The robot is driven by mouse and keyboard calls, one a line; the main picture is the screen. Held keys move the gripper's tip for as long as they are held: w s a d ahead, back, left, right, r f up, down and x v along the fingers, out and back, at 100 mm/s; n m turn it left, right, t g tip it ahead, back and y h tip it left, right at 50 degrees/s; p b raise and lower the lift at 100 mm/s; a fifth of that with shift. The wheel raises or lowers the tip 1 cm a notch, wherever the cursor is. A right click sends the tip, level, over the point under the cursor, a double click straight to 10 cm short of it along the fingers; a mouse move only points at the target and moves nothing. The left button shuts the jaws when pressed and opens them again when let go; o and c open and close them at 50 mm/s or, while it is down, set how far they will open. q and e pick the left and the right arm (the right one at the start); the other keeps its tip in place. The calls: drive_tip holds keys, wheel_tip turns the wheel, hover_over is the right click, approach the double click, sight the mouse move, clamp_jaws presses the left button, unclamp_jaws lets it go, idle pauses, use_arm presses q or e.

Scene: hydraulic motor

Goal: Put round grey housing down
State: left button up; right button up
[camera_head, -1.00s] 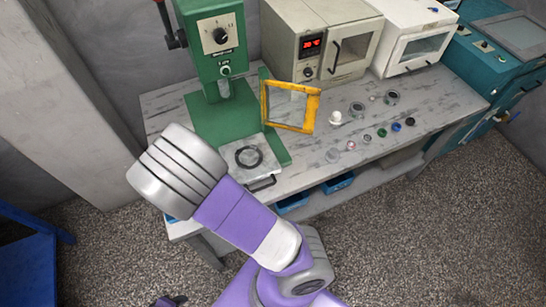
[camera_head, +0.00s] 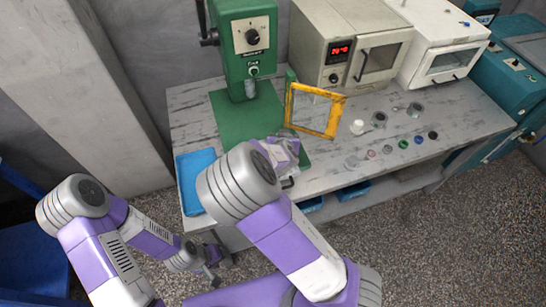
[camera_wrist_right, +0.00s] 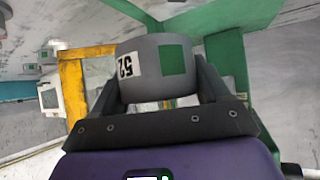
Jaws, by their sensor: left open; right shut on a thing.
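The round grey housing (camera_wrist_right: 140,72) is a short grey cylinder with a white "52" label and a green square. My right gripper (camera_wrist_right: 158,85) is shut on it, one finger on each side, in the right wrist view. In the head view my right wrist is in front of the green press (camera_head: 248,50), by its base; its fingers and the housing are hidden there. My left gripper (camera_head: 211,276) is open and empty, low in front of the workbench (camera_head: 470,115). I cannot tell whether the housing touches anything below.
A yellow frame (camera_head: 289,106) stands beside the press. A blue tray (camera_head: 190,188) lies at the bench's left end. Several small parts, including a white one (camera_head: 357,127), lie right of the frame. A beige oven (camera_head: 325,40) and a white one (camera_head: 425,40) stand behind.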

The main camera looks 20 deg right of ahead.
drive_tip(key=w+a+r+m+g+h, duration=0.2)
drive_tip(key=a+m+g+h, duration=0.15)
drive_tip(key=m, duration=0.25)
drive_tip(key=shift+h, duration=0.45)
wheel_tip(320, 180, down, 10)
drive_tip(key=shift+a+r, duration=0.15)
drive_tip(key=shift+r, duration=0.05)
drive_tip(key=shift+c, duration=0.6)
drive_tip(key=o, duration=1.4)
drive_tip(key=shift+o, duration=0.2)
